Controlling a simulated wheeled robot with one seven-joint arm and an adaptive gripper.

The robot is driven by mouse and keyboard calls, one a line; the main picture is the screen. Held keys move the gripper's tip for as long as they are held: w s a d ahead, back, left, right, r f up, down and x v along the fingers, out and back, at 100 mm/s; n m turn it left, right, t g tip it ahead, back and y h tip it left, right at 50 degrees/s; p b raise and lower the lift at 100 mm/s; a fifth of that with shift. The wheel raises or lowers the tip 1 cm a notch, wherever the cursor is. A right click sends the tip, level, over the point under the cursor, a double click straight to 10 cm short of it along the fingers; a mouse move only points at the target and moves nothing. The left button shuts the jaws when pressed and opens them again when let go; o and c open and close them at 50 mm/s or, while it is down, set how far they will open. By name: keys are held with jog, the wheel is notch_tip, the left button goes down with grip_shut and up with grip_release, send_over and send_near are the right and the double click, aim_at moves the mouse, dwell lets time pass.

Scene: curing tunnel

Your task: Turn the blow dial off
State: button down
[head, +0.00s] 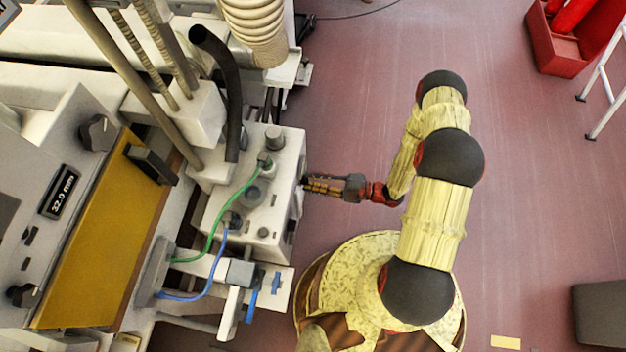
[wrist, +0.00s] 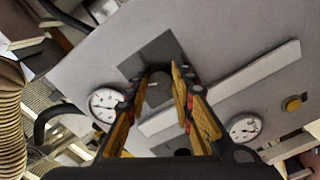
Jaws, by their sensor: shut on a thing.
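In the wrist view a dark grey dial (wrist: 157,92) sits on a dark square plate (wrist: 150,55) on a pale grey panel. My gripper (wrist: 160,82) has its two yellow and black fingers around this dial, one on each side, and is shut on it. In the head view my gripper (head: 318,186) reaches left to the right side of a white machine box (head: 262,215). The dial is hidden in that view. No marking that tells the dial's setting can be read.
Two round gauges, left (wrist: 104,104) and right (wrist: 244,127), flank the dial, with a yellow button (wrist: 291,104) farther right. A beige ribbed hose (head: 254,30) hangs above the box. A red bin (head: 556,52) stands at upper right. The floor right of my arm is mostly clear.

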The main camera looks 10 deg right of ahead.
jog(key=shift+s+n, duration=0.1)
jog(key=shift+n, duration=9.9)
jog(key=c, duration=1.6)
grip_release()
jog(key=shift+o, duration=0.5)
jog(key=shift+r, duration=0.1)
jog(key=v, duration=1.2)
